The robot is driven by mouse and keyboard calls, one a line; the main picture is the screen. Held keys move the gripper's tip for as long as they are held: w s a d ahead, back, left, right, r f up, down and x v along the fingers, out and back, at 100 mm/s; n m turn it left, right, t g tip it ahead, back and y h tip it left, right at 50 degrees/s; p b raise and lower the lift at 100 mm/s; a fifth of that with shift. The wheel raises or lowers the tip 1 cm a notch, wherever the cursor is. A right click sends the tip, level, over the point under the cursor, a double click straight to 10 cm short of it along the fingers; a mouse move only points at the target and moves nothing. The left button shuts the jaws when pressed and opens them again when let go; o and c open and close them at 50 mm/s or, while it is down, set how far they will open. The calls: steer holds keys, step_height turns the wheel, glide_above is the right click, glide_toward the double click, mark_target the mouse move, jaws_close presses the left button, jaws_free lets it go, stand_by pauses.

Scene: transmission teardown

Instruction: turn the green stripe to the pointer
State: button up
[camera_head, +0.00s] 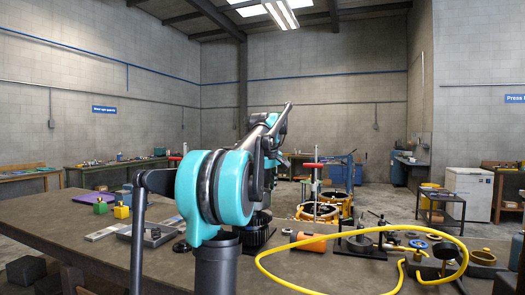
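My teal and black arm fills the middle of the head view. My gripper (270,162) seems to be the dark end beyond the big teal joint, above the bench; its fingers are too small and covered to read. A black ribbed round part (260,233) stands on the workbench (75,226), partly behind my arm. A black fixture with a upright post and round plate (360,242) stands right of it. I cannot make out a green stripe or a pointer on any part.
An orange cylinder (309,242) lies beside the fixture. A yellow hose (340,292) loops across the bench's right front.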

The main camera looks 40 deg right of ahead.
steer(key=s+a+r, duration=0.2)
steer(key=a+r, duration=0.1)
steer(key=r, duration=0.4)
steer(key=s+a+r+m, duration=0.1)
steer(key=s+a+r, duration=0.1)
steer(key=r, duration=0.6)
steer(key=shift+s+a+m+h, duration=0.3)
steer(key=shift+a, duration=0.55)
